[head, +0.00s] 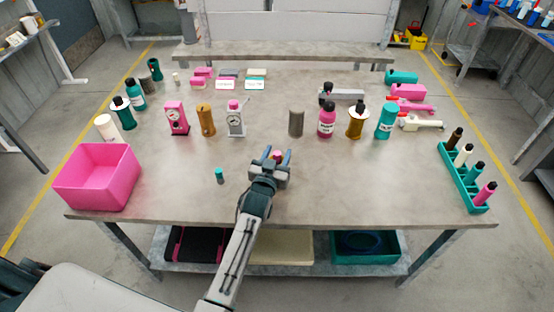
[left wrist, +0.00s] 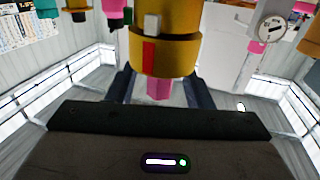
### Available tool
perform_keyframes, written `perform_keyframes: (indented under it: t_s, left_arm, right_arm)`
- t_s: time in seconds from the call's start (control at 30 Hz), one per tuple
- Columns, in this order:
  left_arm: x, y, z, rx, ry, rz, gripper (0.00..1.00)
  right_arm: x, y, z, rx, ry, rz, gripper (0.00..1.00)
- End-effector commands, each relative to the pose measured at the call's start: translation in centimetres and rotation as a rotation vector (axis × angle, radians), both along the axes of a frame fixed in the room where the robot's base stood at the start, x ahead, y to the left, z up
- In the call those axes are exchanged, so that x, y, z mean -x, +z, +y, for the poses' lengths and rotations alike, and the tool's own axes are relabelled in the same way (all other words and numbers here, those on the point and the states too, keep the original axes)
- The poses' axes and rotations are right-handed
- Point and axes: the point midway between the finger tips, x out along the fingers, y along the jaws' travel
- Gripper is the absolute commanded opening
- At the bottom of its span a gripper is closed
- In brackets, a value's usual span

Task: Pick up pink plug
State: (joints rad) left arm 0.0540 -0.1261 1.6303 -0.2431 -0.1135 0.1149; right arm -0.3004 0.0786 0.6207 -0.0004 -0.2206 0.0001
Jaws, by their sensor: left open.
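The pink plug (head: 277,155) shows as a small pink spot between the blue fingers of my left gripper (head: 275,157), above the middle of the table. In the left wrist view, the scene looks upside down. There the pink plug (left wrist: 159,88) juts from a mustard body (left wrist: 165,55) with a red patch and a white block, and sits between the two dark fingers. My left gripper is open around the plug; whether a finger touches it I cannot tell. The gripper hides the mustard body in the head view. My right gripper is not in view.
A pink bin (head: 97,178) stands at the table's left end and a teal rack (head: 463,178) with bottles at the right. A small teal plug (head: 219,174) stands left of my gripper. A gauge pump (head: 236,120), a brown-grey cylinder (head: 296,122) and several bottles stand behind.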

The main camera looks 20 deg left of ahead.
Motion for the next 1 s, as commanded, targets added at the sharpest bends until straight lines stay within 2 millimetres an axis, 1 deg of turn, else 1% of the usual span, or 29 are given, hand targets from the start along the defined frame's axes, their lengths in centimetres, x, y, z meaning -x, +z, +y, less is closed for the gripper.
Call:
perform_keyframes:
  t_s: [0.07,0.2,0.3,0.53,0.67,0.8,0.87,0.93,1.0]
  left_arm:
    - [0.0,0.0,0.0,0.000,0.000,0.000,0.44]
    - [0.0,0.0,0.0,0.001,0.000,0.000,0.17]
    - [0.0,0.0,0.0,0.001,0.000,0.000,0.00]
    - [0.0,0.0,0.0,0.001,0.000,0.001,0.00]
    - [0.0,0.4,0.0,0.003,0.001,0.001,0.00]
    - [0.0,1.8,0.0,0.002,0.001,-0.002,0.00]
    - [0.0,2.5,0.0,0.003,0.001,-0.004,0.00]
    - [0.0,3.7,0.0,0.004,0.001,-0.006,0.00]
    - [1.5,3.4,0.6,0.000,0.002,0.001,0.00]
  right_arm:
    - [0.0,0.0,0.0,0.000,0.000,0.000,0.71]
    - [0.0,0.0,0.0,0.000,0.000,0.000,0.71]
    - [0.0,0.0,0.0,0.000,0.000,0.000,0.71]
    - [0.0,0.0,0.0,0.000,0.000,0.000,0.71]
    - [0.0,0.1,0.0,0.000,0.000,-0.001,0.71]
    - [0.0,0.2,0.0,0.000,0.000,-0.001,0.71]
    - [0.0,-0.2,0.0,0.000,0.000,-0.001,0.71]
    - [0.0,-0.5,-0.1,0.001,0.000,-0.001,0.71]
    - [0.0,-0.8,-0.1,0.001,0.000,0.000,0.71]
